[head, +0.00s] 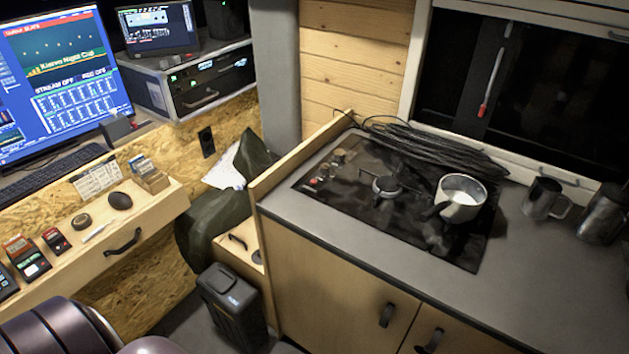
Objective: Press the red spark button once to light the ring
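The dark hob (459,256) is set into the grey counter on the right. A small red button (313,182) shows near the hob's left edge, close to small knobs (338,157). The left burner ring (386,186) is bare, and I see no flame on it. A light metal pot (460,212) with white contents stands over the right part of the hob and hides what is under it. Neither of my grippers is in view.
A coil of black cable (430,148) lies along the hob's back edge. A metal mug (543,198) and a darker metal vessel (602,214) stand at the right. A wooden side panel (290,165) rises left of the hob. The front counter strip is clear.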

